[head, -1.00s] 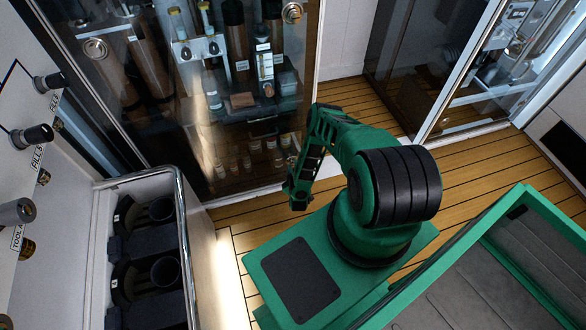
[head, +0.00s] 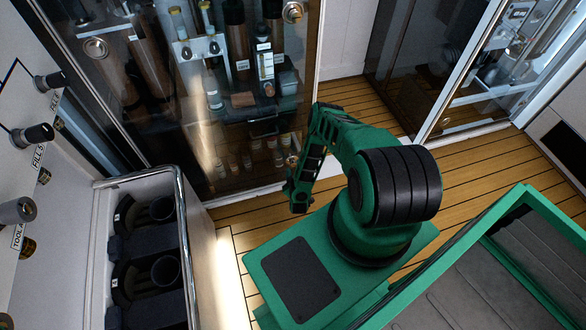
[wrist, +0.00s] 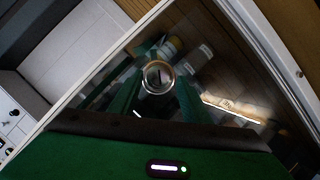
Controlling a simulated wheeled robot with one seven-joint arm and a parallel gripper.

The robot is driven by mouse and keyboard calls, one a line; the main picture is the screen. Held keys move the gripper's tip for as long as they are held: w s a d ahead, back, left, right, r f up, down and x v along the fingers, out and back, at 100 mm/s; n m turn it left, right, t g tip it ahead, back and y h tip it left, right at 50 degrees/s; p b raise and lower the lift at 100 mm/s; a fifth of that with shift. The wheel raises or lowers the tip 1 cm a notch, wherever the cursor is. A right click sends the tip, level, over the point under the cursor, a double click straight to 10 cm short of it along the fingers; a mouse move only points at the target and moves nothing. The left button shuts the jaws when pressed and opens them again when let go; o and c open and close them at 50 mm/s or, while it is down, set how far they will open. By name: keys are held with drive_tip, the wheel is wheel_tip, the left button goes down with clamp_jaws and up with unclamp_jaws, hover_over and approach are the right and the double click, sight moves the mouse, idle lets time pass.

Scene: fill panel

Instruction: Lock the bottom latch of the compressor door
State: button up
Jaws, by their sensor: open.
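The compressor door (head: 215,150) is a dark glass panel in a pale frame, and it looks closed or nearly so. Its bottom latch (wrist: 158,77) is a round metal ring with a dark centre and a thin handle line whose angle I cannot read well. In the head view the latch (head: 292,160) shows small, beside my forearm. My gripper (head: 291,186) is low in front of the door's right edge. In the wrist view my gripper (wrist: 157,92) is open, with green fingers on both sides of the latch. Contact cannot be told.
Similar round latches sit at the door's top right (head: 293,11) and left (head: 95,47). A bin with dark holders (head: 150,250) stands at left. A green-edged tray (head: 470,245) is at lower right. Wooden floor (head: 480,165) is clear at right.

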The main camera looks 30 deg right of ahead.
drive_tip(key=v, duration=0.9)
drive_tip(key=shift+f, duration=0.1)
drive_tip(key=w+d+f+m+y, duration=0.1)
drive_tip(key=w+d+m, duration=0.1)
drive_tip(key=w+m, duration=0.1)
drive_tip(key=w+d+f+m+t+y, duration=0.1)
drive_tip(key=w+m+y, duration=0.1)
drive_tip(key=w+m, duration=0.1)
drive_tip(key=w+d+f+m+y, duration=0.1)
drive_tip(key=w+d+m, duration=0.1)
drive_tip(key=m, duration=0.1)
drive_tip(key=shift+w+d+f, duration=0.2)
drive_tip(key=shift+w+d, duration=0.15)
drive_tip(key=shift+w, duration=0.05)
idle(0.6)
drive_tip(key=c, duration=1)
